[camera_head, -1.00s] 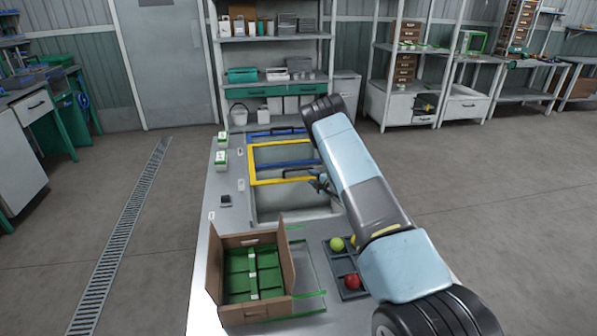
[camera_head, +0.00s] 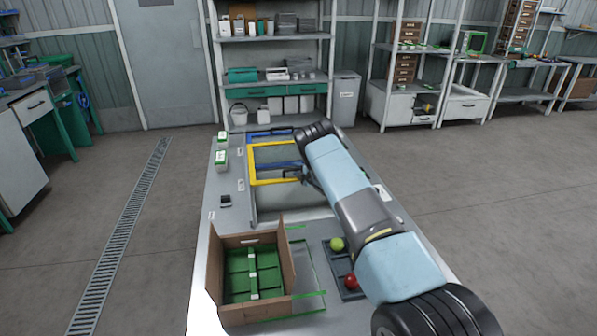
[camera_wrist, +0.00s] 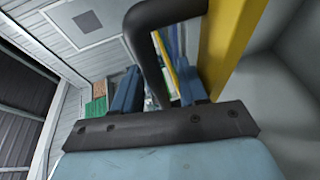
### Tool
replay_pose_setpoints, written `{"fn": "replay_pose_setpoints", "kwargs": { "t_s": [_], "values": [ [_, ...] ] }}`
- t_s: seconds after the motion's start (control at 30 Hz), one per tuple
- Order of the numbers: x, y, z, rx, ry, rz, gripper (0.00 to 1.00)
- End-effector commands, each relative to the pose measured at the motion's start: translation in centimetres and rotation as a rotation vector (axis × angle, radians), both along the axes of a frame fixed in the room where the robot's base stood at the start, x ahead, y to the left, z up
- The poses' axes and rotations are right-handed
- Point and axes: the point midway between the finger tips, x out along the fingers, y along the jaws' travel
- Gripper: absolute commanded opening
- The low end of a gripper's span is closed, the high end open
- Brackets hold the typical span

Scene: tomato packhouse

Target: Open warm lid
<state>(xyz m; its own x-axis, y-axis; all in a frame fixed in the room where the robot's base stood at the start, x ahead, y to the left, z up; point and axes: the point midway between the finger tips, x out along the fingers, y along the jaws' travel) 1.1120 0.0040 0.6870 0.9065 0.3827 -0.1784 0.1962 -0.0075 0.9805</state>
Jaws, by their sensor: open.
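The yellow-framed lid (camera_head: 251,164) lies over the bin opening on the bench in the head view, with a dark handle (camera_head: 292,173) at its near side. My gripper (camera_head: 305,174) is at the right end of this handle, partly hidden by my arm. In the wrist view my gripper (camera_wrist: 156,92) is open, and the dark curved handle (camera_wrist: 150,50) shows between its two blue fingers. I cannot tell whether the fingers touch it. The yellow frame (camera_wrist: 226,45) is close on the right. A blue-framed lid (camera_head: 258,134) lies farther back.
A cardboard box (camera_head: 288,262) with a green inside stands on the near bench. A dark tray (camera_head: 352,294) to its right holds a green tomato (camera_head: 337,244) and a red tomato (camera_head: 352,281). Small green-and-white boxes (camera_head: 221,158) stand along the left edge.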

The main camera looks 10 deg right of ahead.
Motion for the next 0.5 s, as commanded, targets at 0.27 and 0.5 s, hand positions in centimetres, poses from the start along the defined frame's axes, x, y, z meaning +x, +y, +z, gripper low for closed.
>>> {"fn": "replay_pose_setpoints", "kwargs": {
  "t_s": [0.27, 0.5],
  "values": [
    [-0.01, 0.0, 0.01, 0.0, 0.0, 0.0, 0.35],
    [-0.02, -0.01, -0.01, 0.0, 0.0, 0.0, 0.12]
  ]
}}
